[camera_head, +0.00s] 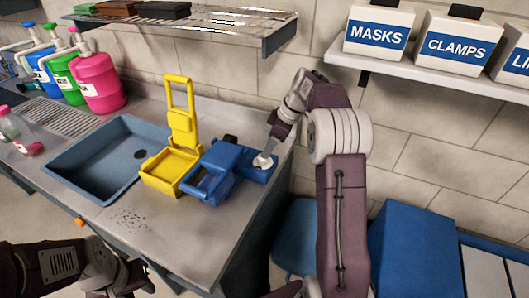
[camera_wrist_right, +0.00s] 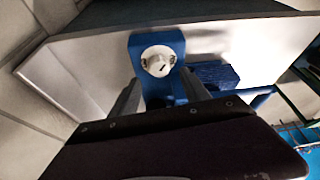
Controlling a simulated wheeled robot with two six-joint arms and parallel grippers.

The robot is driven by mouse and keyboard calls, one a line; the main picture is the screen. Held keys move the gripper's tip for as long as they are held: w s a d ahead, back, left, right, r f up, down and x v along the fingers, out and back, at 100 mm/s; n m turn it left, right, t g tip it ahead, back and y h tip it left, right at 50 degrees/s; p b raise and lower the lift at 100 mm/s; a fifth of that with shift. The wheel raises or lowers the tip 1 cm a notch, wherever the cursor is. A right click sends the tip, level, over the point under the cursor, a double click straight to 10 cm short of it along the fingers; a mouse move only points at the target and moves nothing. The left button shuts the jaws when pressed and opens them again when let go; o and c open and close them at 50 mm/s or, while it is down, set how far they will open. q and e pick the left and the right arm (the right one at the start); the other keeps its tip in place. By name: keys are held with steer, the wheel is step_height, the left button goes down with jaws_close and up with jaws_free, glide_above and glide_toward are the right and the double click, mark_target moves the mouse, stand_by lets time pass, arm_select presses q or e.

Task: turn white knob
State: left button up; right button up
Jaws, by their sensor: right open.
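The white knob (camera_wrist_right: 158,61) is round with a dark mark and sits on the face of a blue block (camera_wrist_right: 150,95). In the head view the white knob (camera_head: 263,161) is at the right end of a blue device (camera_head: 215,172) on the counter. My right gripper (camera_head: 270,148) is right by the knob, partly hiding it. In the right wrist view the open fingers of my right gripper (camera_wrist_right: 160,88) show on either side of the blue block, below the knob. Contact cannot be told. My left gripper (camera_head: 135,275) is low at the left, away from the knob; its jaws are unclear.
A yellow open-lidded box (camera_head: 168,170) stands left of the blue device, beside a blue-grey sink (camera_head: 95,165). Coloured jugs (camera_head: 98,82) stand at the back left. A shelf with labelled bins (camera_head: 378,38) is at the upper right. The counter's front is clear except for dark specks.

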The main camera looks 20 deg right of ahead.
steer(key=x, duration=0.5)
steer(key=shift+b, duration=0.4)
jaws_close()
